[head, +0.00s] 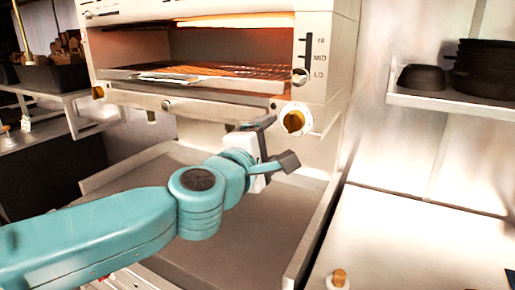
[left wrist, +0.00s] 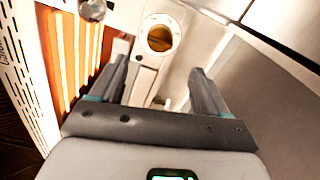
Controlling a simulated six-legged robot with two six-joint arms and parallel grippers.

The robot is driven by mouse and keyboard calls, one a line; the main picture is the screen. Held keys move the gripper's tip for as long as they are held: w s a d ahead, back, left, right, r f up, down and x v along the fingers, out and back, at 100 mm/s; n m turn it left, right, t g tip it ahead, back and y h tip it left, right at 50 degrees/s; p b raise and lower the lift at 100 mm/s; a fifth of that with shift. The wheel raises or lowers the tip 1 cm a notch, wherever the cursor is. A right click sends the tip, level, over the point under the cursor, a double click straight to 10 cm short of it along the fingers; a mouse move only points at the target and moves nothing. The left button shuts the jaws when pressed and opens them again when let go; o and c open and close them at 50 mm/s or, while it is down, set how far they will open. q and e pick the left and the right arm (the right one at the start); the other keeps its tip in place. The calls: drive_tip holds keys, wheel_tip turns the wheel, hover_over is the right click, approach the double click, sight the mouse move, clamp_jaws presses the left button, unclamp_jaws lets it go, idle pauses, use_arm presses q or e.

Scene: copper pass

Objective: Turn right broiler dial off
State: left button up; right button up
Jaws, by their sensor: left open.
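The right broiler dial (head: 295,119) is a brass-coloured knob on a white round plate, at the lower right front of the broiler (head: 215,50). It also shows in the left wrist view (left wrist: 159,38), beyond the fingertips. My left gripper (head: 277,143) is open and empty, just below and left of the dial in the head view, apart from it. In the left wrist view its two fingers (left wrist: 160,72) stand apart with the dial ahead between and past them. The broiler's inside glows orange. My right gripper is not in view.
A HI/MID/LO slider (head: 301,76) sits above the dial. Another brass knob (head: 98,92) is at the broiler's left. A shelf (head: 450,104) with black bowls (head: 485,68) is at right. A counter (head: 420,245) below it has clear room.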

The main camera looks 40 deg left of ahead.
use_arm(q)
drive_tip(key=p+v, duration=0.1)
drive_tip(key=v, duration=0.4)
drive_tip(key=shift+s, duration=0.1)
idle(0.3)
